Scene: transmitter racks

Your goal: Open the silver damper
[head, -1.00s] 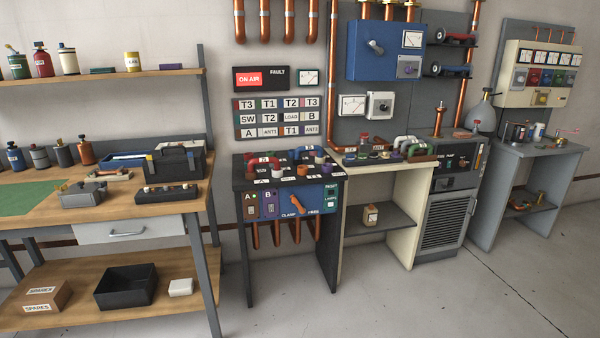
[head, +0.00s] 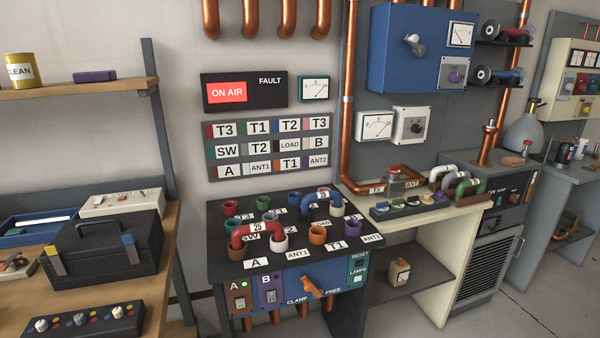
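No part is labelled as a damper in the head view, so I cannot tell for sure which one it is. A silver-grey lever handle (head: 414,45) sits on the front of the blue wall cabinet (head: 390,68) at upper right; it is tilted. Below the cabinet, a pale box (head: 400,135) carries a round dark knob (head: 416,127). My gripper is not in view.
A black patch table (head: 222,262) with coloured sockets and red and blue links stands in the middle. A cream bench (head: 436,240) is to its right. A wooden workbench (head: 170,235) with a black toolbox (head: 108,262) is at left. Floor shows at lower right.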

